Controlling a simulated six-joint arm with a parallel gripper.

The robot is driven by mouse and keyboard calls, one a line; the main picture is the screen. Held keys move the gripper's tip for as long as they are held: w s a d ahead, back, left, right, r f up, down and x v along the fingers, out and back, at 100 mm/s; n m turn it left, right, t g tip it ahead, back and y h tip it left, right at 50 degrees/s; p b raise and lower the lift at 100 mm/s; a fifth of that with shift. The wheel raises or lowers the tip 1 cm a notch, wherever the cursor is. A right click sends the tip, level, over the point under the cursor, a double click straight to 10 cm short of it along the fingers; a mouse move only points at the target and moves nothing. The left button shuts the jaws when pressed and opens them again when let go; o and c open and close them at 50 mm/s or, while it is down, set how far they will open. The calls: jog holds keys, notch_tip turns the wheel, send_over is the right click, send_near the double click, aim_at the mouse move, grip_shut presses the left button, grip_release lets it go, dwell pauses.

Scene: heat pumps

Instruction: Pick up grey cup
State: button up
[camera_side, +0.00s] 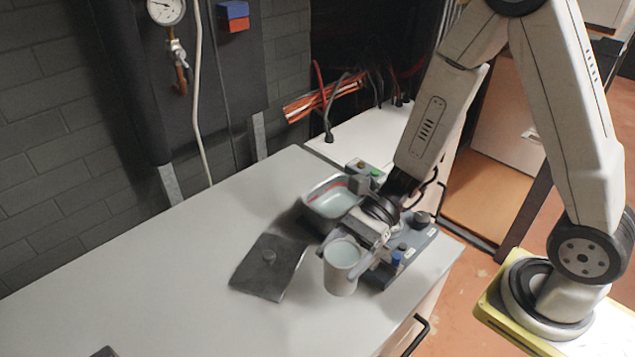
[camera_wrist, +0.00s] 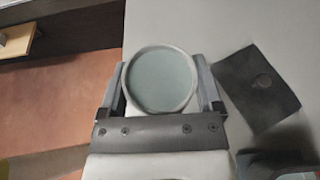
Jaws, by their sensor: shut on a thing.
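The grey cup (camera_side: 341,270) is upright near the front edge of the worktop in the side view, its open rim facing up. In the wrist view the cup (camera_wrist: 160,80) is seen from above, between the two fingers of my gripper (camera_wrist: 160,88). My gripper (camera_side: 358,262) is shut on the cup, one finger on each side. In the side view the cup's base is near the worktop surface; I cannot tell whether it touches.
A dark square plate with a knob (camera_side: 268,268) lies left of the cup; it also shows in the wrist view (camera_wrist: 257,86). A metal tray (camera_side: 331,197) and a grey panel with buttons (camera_side: 405,252) are close behind and right. The worktop (camera_side: 130,275) at left is mostly clear.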

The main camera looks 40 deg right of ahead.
jog(key=shift+r, duration=0.55)
